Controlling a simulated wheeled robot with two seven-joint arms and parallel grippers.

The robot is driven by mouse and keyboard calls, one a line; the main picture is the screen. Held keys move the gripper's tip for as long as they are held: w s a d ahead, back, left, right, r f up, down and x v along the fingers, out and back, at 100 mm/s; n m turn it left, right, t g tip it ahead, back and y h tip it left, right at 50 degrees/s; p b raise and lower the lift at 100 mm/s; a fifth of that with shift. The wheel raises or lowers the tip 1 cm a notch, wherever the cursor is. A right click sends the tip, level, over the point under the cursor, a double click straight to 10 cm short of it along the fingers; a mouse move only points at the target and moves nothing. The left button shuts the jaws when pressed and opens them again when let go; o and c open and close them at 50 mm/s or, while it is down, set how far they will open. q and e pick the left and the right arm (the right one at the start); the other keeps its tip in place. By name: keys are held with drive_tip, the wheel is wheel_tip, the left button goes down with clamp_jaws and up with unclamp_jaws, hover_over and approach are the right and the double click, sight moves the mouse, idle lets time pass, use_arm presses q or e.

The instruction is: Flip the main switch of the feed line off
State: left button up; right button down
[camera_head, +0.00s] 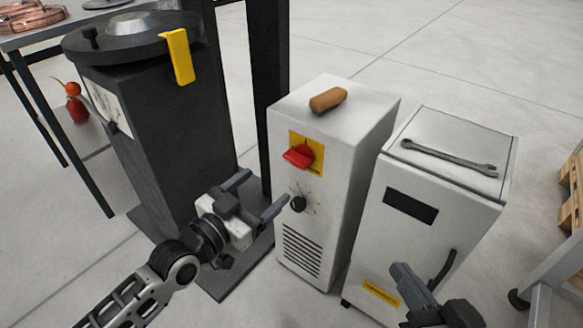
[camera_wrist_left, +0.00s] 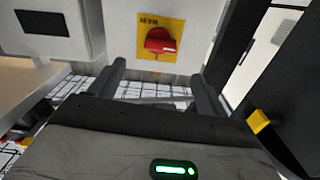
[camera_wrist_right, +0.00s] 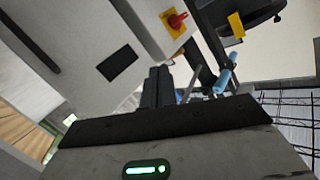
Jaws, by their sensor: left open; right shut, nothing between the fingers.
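The main switch is a red rotary knob (camera_head: 299,156) on a yellow plate (camera_head: 317,148), on the front of a white cabinet (camera_head: 330,200). The knob also shows in the left wrist view (camera_wrist_left: 160,40) and the right wrist view (camera_wrist_right: 176,19). My left gripper (camera_head: 261,198) is open and empty, below and left of the knob, with its fingers pointing toward the cabinet front. In the left wrist view the knob lies ahead between the fingers, apart from them. My right gripper (camera_head: 408,283) is shut and empty, low in front of the neighbouring white cabinet.
A brown block (camera_head: 328,100) lies on the switch cabinet. A wrench (camera_head: 450,158) lies on the right cabinet (camera_head: 425,215), which has a black handle (camera_head: 443,270). A dark machine (camera_head: 160,150) with a yellow bracket (camera_head: 178,56) stands left.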

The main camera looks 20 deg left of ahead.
sight(293, 163)
use_arm(q)
drive_tip(key=b+x, duration=0.2)
drive_tip(key=x, duration=0.7)
drive_tip(key=shift+w+f, duration=0.1)
drive_tip(key=shift+w, duration=0.05)
drive_tip(key=shift+w+d, duration=0.2)
drive_tip(key=shift+w, duration=0.15)
use_arm(e)
drive_tip(key=shift+a+r+m+t+y, duration=0.35)
drive_tip(key=shift+r+m+t+y, duration=0.05)
drive_tip(key=shift+r+m+y, duration=0.1)
use_arm(q)
drive_tip(key=c, duration=1)
drive_tip(key=shift+r+n+p, duration=0.2)
drive_tip(key=shift+n+p, duration=0.1)
drive_tip(key=shift+p, duration=0.05)
drive_tip(key=shift+n, duration=0.3)
drive_tip(key=shift+f, duration=0.2)
drive_tip(key=o, duration=1)
use_arm(e)
drive_tip(key=shift+d+f, duration=0.15)
drive_tip(key=shift+f, duration=0.15)
